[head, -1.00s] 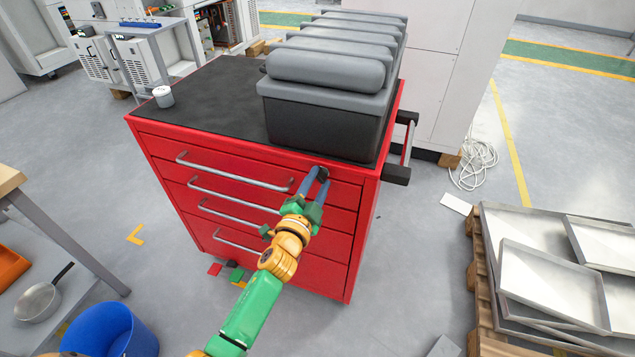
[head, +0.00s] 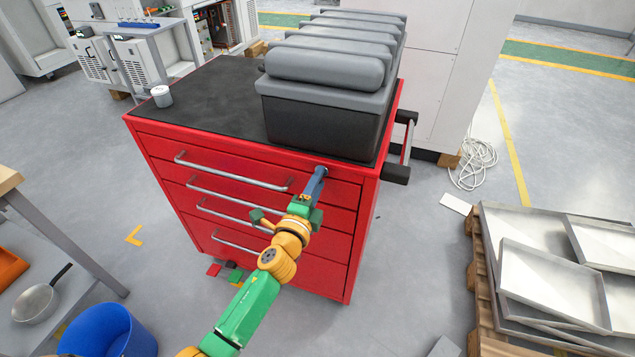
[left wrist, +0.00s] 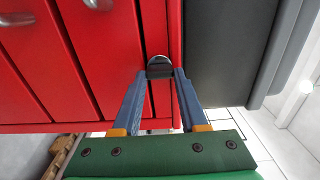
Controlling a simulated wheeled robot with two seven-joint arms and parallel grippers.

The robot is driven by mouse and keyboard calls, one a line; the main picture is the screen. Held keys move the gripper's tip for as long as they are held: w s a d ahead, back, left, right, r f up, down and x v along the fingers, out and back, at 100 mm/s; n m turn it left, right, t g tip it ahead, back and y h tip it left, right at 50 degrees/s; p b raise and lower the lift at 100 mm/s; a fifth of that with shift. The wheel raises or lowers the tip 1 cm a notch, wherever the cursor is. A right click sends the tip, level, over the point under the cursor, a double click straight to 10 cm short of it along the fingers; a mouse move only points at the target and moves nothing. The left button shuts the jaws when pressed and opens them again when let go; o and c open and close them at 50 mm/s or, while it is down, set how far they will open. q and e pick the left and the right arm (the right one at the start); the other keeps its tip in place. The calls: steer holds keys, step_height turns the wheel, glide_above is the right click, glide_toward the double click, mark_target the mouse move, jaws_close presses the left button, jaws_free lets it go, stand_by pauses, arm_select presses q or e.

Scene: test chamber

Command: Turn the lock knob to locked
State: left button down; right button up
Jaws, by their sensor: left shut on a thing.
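The lock knob (left wrist: 159,67) is a small dark knob with a lighter face on the red front of the tool cabinet (head: 330,222), near its top right corner. In the left wrist view my left gripper (left wrist: 160,74) has its two blue fingers on either side of the knob, shut on it. In the head view the left gripper (head: 320,171) reaches the top drawer's right end, and its fingers mostly hide the knob. I cannot read any lock marking. My right gripper is not in view.
Drawer handles (head: 232,172) stick out left of the gripper. A grey case (head: 325,115) and a white cup (head: 162,96) stand on the cabinet top. A side handle (head: 405,145) juts out at right. Metal trays (head: 550,280) lie on a pallet at right.

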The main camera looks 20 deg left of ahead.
arm_select(q)
steer(key=shift+f, duration=0.1)
stand_by(0.4)
steer(key=shift+c, duration=2.2)
jaws_free()
steer(key=s, duration=0.7)
steer(key=shift+a, duration=0.15)
